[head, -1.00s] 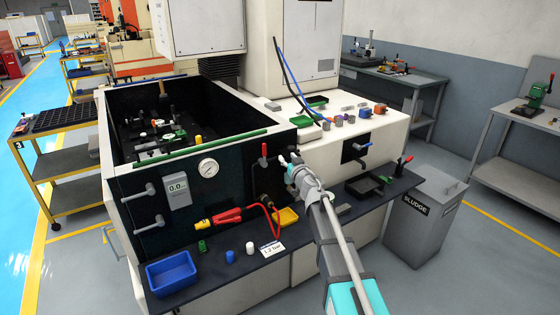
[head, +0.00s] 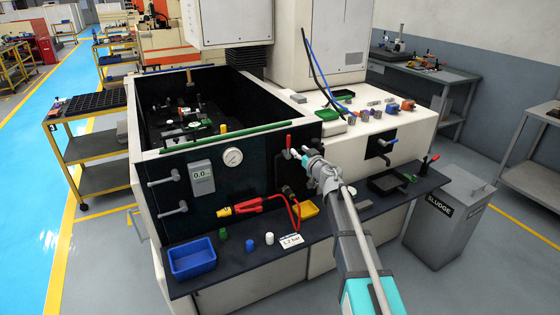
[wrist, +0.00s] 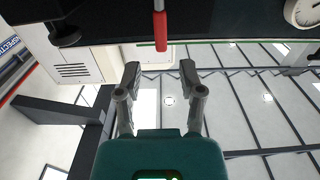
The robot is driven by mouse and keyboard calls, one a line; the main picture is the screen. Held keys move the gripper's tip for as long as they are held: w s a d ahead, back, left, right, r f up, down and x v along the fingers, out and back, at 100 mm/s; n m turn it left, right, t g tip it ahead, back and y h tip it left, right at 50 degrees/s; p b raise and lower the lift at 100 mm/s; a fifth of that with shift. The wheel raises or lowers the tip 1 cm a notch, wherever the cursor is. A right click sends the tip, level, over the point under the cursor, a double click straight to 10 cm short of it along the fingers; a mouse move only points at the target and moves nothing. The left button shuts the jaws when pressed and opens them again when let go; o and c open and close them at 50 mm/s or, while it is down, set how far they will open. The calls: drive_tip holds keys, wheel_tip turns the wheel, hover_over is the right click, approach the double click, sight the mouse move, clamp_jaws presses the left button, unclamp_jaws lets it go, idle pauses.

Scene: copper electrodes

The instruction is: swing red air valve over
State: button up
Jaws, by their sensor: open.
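The red-handled air valve (head: 289,143) is on the dark front panel of the machine tank, its red handle standing upright. In the wrist view its red grip (wrist: 160,32) points down from the top edge, below a short metal stem. My gripper (head: 299,153) is just right of the valve in the head view. In the wrist view my gripper (wrist: 160,75) has its two fingers spread, with nothing between them. The red grip lines up with the gap, beyond the fingertips. It looks apart from both fingers.
A red and yellow tool (head: 250,206) with a red hose lies below.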

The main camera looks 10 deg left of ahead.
sight(289, 142)
drive_tip(key=shift+x, duration=3.65)
drive_tip(key=shift+w+a, duration=0.25)
drive_tip(key=shift+a, duration=0.05)
clamp_jaws()
